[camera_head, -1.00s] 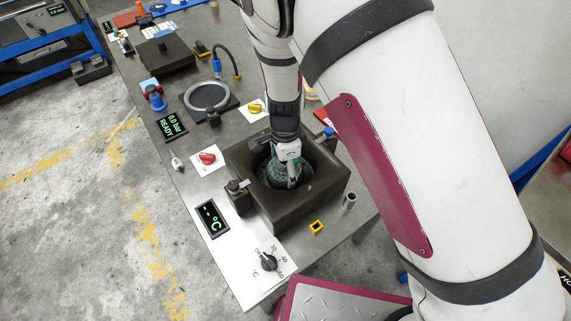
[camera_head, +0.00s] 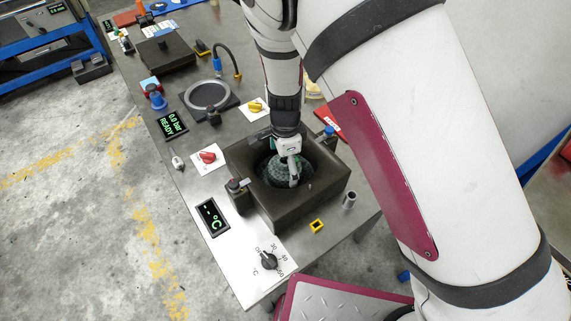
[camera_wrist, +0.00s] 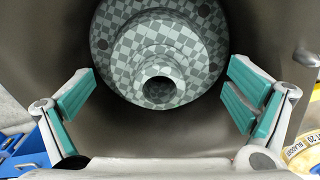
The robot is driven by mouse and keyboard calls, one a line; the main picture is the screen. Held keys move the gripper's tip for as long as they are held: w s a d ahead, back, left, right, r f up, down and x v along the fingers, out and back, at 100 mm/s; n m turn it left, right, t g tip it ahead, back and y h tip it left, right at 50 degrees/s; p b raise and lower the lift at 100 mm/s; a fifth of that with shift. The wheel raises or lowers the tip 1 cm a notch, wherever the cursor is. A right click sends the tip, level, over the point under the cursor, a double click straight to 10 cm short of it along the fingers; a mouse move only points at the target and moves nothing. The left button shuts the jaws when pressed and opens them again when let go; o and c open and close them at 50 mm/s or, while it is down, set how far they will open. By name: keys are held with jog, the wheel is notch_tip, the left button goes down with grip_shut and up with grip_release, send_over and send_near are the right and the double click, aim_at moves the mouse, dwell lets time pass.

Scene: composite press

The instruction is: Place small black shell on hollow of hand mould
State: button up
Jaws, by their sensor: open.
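The hand mould is a dark brown square block (camera_head: 300,215) with a round hollow in its top, on the grey bench. A dark grey checkered round shell (camera_head: 273,171) sits inside the hollow. In the wrist view the shell (camera_wrist: 180,52) shows stepped rings and a central round opening, with the mould's wall (camera_wrist: 265,25) around it. My gripper (camera_head: 291,182) is over the hollow. In the wrist view its teal-padded fingers (camera_wrist: 158,105) are spread wide on either side of the shell's collar, with clear gaps. My wrist hides part of the hollow's far side.
A black clamp-like part (camera_head: 238,196) stands at the mould's left. A yellow square piece (camera_head: 317,226) and a metal cylinder (camera_head: 349,200) are near its front right. A ring plate (camera_head: 204,95) and a dark block (camera_head: 164,53) lie farther back.

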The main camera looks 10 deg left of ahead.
aim_at(285, 160)
notch_tip(285, 160, up, 11)
jog(key=shift+f, duration=0.15)
jog(key=s+d+r+n+t+y, duration=0.1)
jog(key=s+d+r+n, duration=0.15)
jog(key=d+r, duration=0.6)
jog(key=s+d+r+n+y, duration=0.1)
jog(key=d+r+n, duration=0.2)
jog(key=d+r, duration=0.55)
jog(key=s+d+r+n+t+h, duration=0.1)
jog(key=s+d+r+n+t, duration=0.1)
jog(key=s+d, duration=0.4)
jog(key=s+d+r+n+t+h, duration=0.1)
jog(key=s+d+r+n+t, duration=0.1)
jog(key=s+d+r+n, duration=0.2)
jog(key=s+d+r, duration=0.2)
jog(key=s, duration=0.1)
jog(key=shift+d+r, duration=0.3)
jog(key=shift+d, duration=0.05)
